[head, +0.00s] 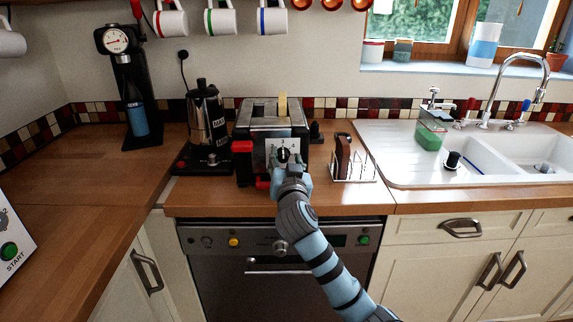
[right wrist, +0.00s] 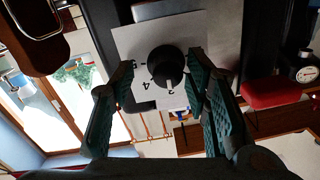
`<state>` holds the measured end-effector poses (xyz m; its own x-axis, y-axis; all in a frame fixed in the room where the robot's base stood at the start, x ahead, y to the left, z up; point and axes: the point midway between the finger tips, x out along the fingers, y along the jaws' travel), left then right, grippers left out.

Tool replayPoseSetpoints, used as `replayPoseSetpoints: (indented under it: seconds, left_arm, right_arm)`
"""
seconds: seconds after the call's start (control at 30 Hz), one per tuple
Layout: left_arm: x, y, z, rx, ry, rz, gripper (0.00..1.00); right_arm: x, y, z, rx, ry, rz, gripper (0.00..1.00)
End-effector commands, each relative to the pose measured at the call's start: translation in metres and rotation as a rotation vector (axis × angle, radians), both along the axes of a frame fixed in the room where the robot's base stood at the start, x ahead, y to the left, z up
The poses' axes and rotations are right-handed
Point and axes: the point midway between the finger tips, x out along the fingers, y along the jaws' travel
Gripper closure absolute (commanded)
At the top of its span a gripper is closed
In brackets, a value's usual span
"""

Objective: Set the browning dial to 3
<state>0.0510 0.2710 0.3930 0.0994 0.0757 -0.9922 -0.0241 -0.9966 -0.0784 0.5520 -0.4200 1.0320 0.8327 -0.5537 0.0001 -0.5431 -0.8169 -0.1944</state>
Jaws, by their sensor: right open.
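The toaster (head: 250,128) is black and chrome and stands on the counter. On its front is a white plate (head: 271,147) with a round black browning dial (head: 283,155). In the right wrist view the dial (right wrist: 166,62) sits on its white plate (right wrist: 135,42), which looks upside down with a 4 readable. I cannot read the dial's setting for sure. My right gripper (head: 288,172) is in front of the dial. In the right wrist view its fingers (right wrist: 160,80) are open on either side of the dial; I cannot tell whether they touch it. My left gripper is not in view.
A moka pot (head: 207,120) stands left of the toaster, and a wire rack (head: 352,172) with a brown item stands close on its right. A piece of bread (head: 283,105) sticks out of the toaster's top. The sink (head: 480,165) is farther right. Bare counter lies at left.

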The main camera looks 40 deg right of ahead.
Motion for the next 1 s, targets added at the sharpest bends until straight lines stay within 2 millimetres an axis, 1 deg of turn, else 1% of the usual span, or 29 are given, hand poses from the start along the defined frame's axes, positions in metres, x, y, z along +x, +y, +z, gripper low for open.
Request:
replayPoseSetpoints:
  seconds: [0.07, 0.13, 0.4, 0.5, 0.63, 1.0]
  left_arm:
    - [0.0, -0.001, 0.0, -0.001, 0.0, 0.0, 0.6]
    - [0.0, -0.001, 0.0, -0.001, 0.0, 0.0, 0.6]
    - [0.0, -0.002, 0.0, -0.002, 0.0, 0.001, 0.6]
    - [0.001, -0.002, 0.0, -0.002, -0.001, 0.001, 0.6]
    - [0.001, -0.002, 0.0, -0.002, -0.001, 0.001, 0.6]
    - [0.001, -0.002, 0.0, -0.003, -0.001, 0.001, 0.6]
  right_arm:
    - [-0.006, 0.005, 0.0, 0.0, 0.0, 0.002, 0.57]
    - [-0.018, 0.013, -0.001, 0.0, 0.0, 0.002, 0.57]
    - [-0.078, 0.054, -0.001, 0.007, 0.0, 0.003, 0.57]
    - [-0.091, 0.063, -0.001, 0.004, 0.0, 0.004, 0.57]
    - [-0.098, 0.067, 0.0, 0.0, 0.001, 0.001, 0.57]
    - [-0.097, 0.067, 0.0, 0.0, 0.001, 0.001, 0.57]
